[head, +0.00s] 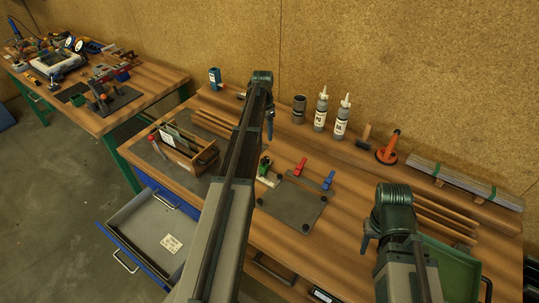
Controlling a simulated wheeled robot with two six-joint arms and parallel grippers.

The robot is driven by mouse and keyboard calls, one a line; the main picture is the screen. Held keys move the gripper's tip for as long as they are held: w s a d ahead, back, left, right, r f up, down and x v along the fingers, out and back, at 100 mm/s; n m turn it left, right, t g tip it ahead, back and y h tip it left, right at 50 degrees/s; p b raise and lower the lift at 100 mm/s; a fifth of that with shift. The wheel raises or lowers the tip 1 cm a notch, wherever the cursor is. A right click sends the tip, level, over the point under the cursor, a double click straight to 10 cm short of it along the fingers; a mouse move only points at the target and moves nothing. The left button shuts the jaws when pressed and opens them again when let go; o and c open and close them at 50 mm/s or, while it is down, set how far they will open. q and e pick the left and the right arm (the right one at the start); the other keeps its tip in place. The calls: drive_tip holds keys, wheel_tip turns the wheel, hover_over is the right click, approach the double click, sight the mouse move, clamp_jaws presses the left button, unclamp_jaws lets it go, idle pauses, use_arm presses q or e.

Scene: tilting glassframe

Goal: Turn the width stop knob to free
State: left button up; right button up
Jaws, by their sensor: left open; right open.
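A dark grey plate (292,208) lies on the workbench, with small black round parts (306,227) at its corners. A red clamp-like part (300,167) and a blue one (328,180) stand at its far edge. A green and white part (265,170) is partly hidden behind my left arm. I cannot tell which part is the width stop knob or how it is set. My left gripper (270,128) is open, pointing down above the bench behind the plate. My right gripper (366,241) is open, right of the plate. Both are apart from it.
A wooden box (187,156) with panes stands left of my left arm. Two bottles (321,109), a dark cup (299,109), a hammer (364,135) and an orange suction lifter (388,147) stand at the back. A green tray (450,262) is at right. A drawer (140,222) hangs open.

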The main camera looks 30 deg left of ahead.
sight(266, 158)
use_arm(q)
drive_tip(key=f+b, duration=1.3)
drive_tip(key=shift+d+f, duration=0.2)
drive_tip(key=shift+f, duration=0.1)
use_arm(e)
wheel_tip(266, 158, down, 14)
drive_tip(key=shift+r, duration=0.2)
use_arm(q)
drive_tip(key=shift+s, duration=0.1)
use_arm(e)
drive_tip(key=shift+r, duration=0.1)
use_arm(q)
clamp_jaws()
